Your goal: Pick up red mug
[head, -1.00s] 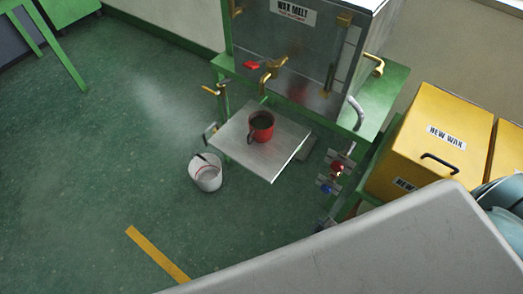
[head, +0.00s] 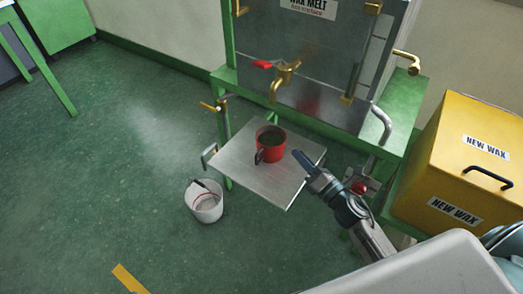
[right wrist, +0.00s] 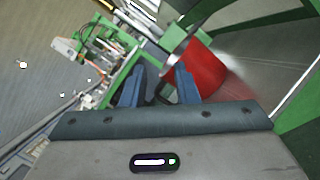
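The red mug (head: 272,147) stands upright on the square metal shelf (head: 245,172) below the brass tap. Its inside looks dark, and its dark handle shows on the left side in the head view. My right gripper (head: 299,157) is just right of the mug, pointing at it and apart from it in the head view. In the right wrist view the right gripper (right wrist: 160,76) has its two blue fingers spread, with the red mug (right wrist: 205,75) just beyond the right-hand finger. Whether they touch is unclear. My left gripper is out of view.
The wax melt tank (head: 320,75) with its brass tap (head: 284,77) rises behind the shelf. A yellow new wax box (head: 465,150) is at right. The green floor at left is open.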

